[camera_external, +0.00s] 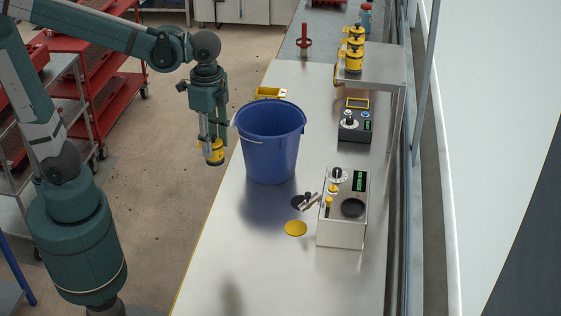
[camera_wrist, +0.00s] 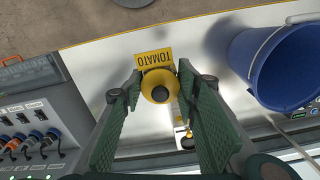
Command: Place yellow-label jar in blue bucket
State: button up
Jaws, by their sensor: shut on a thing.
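The yellow-label jar (camera_external: 214,154) hangs from my gripper (camera_external: 210,140), left of the blue bucket and apart from it, past the table's left edge in the external view. My gripper is shut on the jar. The bucket's bottom inside is hidden.
A metal table (camera_external: 230,255) carries a device with a round dark plate (camera_external: 343,225), a yellow disc (camera_external: 296,228) and a dark control box (camera_external: 355,125). Several yellow jars (camera_external: 353,62) stand on a raised shelf. A yellow tray (camera_external: 270,92) lies behind the bucket.

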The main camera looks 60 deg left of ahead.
jog(key=w+a+p, duration=0.1)
jog(key=w+a, duration=0.5)
jog(key=w, duration=0.4)
jog(key=w+a+p, duration=0.1)
jog(key=w+a, duration=0.4)
jog(key=w, duration=0.5)
jog(key=w+a, duration=0.6)
jog(key=w, duration=0.4)
notch_tip(320, 180, down, 18)
jog(key=shift+w+f, duration=0.15)
jog(key=shift+w, duration=0.15)
jog(key=shift+a+f, duration=0.1)
jog(key=shift+f, duration=3)
jog(key=shift+f, duration=1.9)
jog(key=shift+f+b, duration=0.15)
jog(key=shift+b, duration=0.15)
